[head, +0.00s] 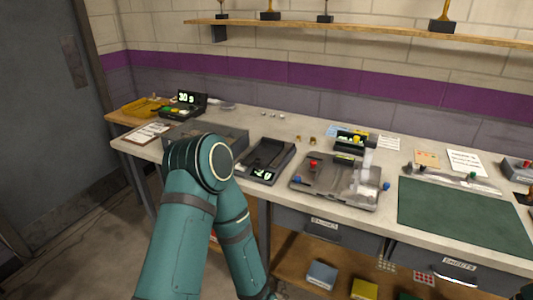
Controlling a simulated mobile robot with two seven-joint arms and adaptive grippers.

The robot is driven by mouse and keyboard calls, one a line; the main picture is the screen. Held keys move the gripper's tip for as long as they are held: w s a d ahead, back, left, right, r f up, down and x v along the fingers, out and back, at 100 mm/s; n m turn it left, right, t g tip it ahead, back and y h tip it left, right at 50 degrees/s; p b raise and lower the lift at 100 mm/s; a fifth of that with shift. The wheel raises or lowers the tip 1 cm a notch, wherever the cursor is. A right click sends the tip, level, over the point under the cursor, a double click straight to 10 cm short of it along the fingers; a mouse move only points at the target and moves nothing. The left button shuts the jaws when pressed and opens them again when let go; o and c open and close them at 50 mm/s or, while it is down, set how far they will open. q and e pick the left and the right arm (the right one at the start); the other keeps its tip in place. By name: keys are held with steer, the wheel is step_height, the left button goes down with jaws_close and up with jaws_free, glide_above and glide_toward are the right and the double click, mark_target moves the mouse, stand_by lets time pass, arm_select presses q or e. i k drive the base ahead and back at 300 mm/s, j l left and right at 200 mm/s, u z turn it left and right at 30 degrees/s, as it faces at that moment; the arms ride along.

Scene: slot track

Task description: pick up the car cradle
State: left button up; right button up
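A grey moulded fixture (322,183) with red and blue knobs lies on the workbench right of the middle. It may be the car cradle, but I cannot tell for sure at this size. A pale upright piece stands at its right side. My teal arm, which seems to be the left one, rises in front of the bench and bends back down to the lower edge. Its gripper is out of the picture.
A black scale-like device (265,160) sits left of the fixture, and a green mat (460,213) lies to its right. A grey tray (232,139) is partly behind my arm. Drawers (322,226) and a lower shelf (295,258) are under the bench. A wall shelf (360,30) hangs above.

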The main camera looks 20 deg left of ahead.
mark_target(268, 149)
steer(key=j+z, duration=0.15)
steer(key=z, duration=0.2)
steer(key=j+z, duration=0.2)
steer(key=z, duration=0.15)
steer(key=j+z, duration=0.15)
steer(key=z, duration=0.2)
steer(key=j+z, duration=0.25)
steer(key=j, duration=0.25)
steer(key=k+j+z, duration=0.2)
steer(key=j, duration=0.25)
steer(key=k+j, duration=0.1)
steer(key=j, duration=0.4)
steer(key=k+j+z, duration=0.15)
steer(key=j, duration=0.35)
steer(key=i, duration=0.05)
